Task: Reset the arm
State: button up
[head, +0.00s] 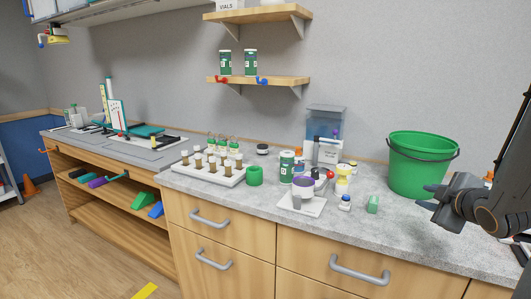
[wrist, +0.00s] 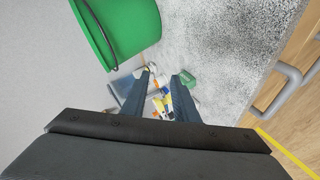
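My gripper (head: 428,197) is at the right of the head view, above the worktop and in front of the green bucket (head: 421,165). Its fingers point left. In the wrist view my gripper (wrist: 166,74) has its two dark fingers apart, with a clear gap between them. Nothing is held; the small items seen through the gap are farther off on the counter. The green bucket also shows close by at the upper left of the wrist view (wrist: 125,28).
The grey counter (head: 390,223) holds a white rack of vials (head: 208,173), a green-labelled jar (head: 286,167), a small scale (head: 302,203) and a green block (head: 373,204). Drawers with grey handles (head: 360,270) are below. Wall shelves (head: 258,80) hang behind. The counter's front right is mostly clear.

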jog(key=s+a+f+m+g, duration=0.3)
jog(key=s+a+g, duration=0.1)
jog(key=a, duration=0.5)
jog(key=s+a+f+m+g+y, duration=0.1)
jog(key=s+a+f+m+g, duration=0.2)
jog(key=s+a, duration=0.4)
jog(key=s+a+f+m+g+y, duration=0.1)
jog(key=s+a+f+m+g, duration=0.3)
jog(key=a, duration=0.8)
jog(key=shift+s+a+f+g, duration=0.25)
jog(key=shift+s+f+g, duration=0.35)
jog(key=shift+s, duration=0.1)
